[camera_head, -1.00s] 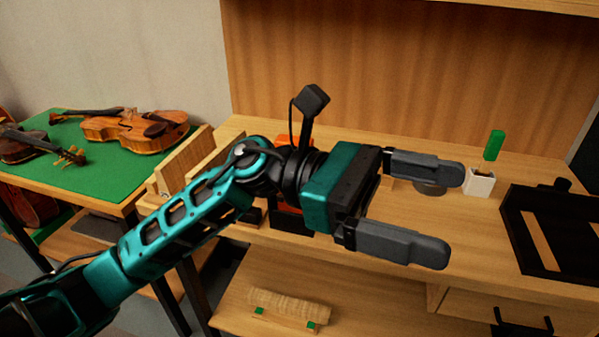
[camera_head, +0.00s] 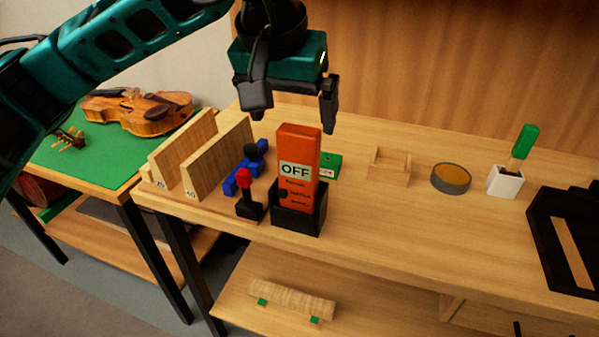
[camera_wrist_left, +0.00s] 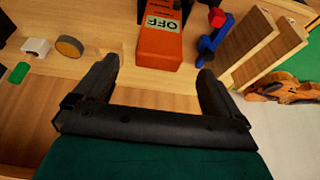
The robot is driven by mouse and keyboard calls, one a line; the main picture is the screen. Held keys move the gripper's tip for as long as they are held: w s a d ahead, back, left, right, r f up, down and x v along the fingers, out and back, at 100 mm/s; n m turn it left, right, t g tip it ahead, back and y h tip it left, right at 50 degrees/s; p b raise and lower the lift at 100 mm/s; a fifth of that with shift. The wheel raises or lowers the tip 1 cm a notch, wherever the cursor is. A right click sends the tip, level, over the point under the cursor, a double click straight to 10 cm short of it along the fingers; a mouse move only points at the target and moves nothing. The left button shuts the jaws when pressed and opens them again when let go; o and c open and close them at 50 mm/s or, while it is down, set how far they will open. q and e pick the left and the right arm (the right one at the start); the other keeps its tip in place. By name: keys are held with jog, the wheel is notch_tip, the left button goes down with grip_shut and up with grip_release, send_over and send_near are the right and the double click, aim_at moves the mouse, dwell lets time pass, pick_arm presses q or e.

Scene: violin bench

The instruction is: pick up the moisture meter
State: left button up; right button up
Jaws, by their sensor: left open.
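The moisture meter (camera_head: 299,160) is an orange upright block with a white "OFF" label. It stands in a black holder (camera_head: 299,213) near the front edge of the bench. My left gripper (camera_head: 292,118) is open and empty, pointing down, above and slightly behind the meter in the head view. In the left wrist view the meter (camera_wrist_left: 160,42) shows beyond and between the open fingers (camera_wrist_left: 155,80), apart from both. My right gripper is not in view.
A red-topped tool (camera_head: 246,190) and blue stand (camera_head: 242,168) are close left of the holder, beside wooden boards (camera_head: 215,158).

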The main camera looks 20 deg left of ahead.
aim_at(300, 149)
pick_arm(q)
jog(key=x, duration=0.9)
jog(key=shift+d+f, duration=0.1)
jog(key=shift+f, duration=0.1)
jog(key=shift+c, duration=0.2)
